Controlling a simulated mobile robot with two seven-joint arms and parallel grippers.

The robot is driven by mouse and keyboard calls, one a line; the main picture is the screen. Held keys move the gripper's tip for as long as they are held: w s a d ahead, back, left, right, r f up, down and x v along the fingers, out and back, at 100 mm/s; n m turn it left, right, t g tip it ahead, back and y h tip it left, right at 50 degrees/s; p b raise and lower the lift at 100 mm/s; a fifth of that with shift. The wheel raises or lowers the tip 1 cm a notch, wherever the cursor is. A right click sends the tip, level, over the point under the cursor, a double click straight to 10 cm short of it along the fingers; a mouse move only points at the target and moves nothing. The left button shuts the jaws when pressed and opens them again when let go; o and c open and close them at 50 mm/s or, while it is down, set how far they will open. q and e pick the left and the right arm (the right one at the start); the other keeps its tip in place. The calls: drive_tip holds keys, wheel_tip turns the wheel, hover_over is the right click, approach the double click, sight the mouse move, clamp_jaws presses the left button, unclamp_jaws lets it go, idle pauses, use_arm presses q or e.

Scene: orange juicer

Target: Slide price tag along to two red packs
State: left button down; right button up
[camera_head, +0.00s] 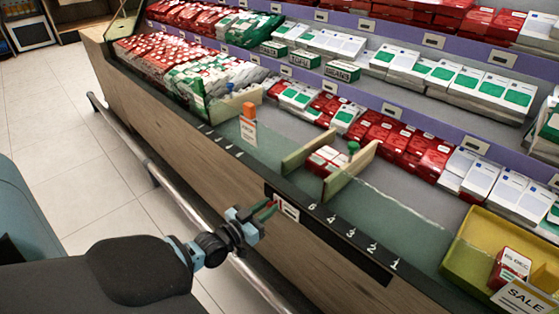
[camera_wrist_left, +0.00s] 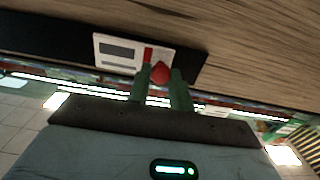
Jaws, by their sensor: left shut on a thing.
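The price tag (camera_head: 288,209) is a white card with a red mark, on the black front rail of the counter (camera_head: 345,232), left of the number 6. In the left wrist view the tag (camera_wrist_left: 118,54) has a grey bar and a red knob (camera_wrist_left: 160,73). My left gripper (camera_head: 266,209) is at the tag, its green fingers (camera_wrist_left: 162,88) shut on the red knob. Red-and-white packs (camera_head: 325,160) sit between two wooden dividers, behind the rail and up-right of the tag; their exact number is hard to tell. My right gripper is not in view.
White numbers mark the rail to the right of the tag. A yellow bin (camera_head: 470,240) with a red pack and a SALE sign is at right. A metal bar (camera_head: 150,165) runs along the counter front.

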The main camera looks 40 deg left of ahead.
use_arm(q)
drive_tip(key=shift+a, duration=0.4)
drive_tip(key=c, duration=1.3)
unclamp_jaws()
drive_tip(key=s+p, duration=0.1)
drive_tip(key=s, duration=0.7)
drive_tip(key=shift+a+p, duration=0.1)
drive_tip(key=shift+p, duration=0.2)
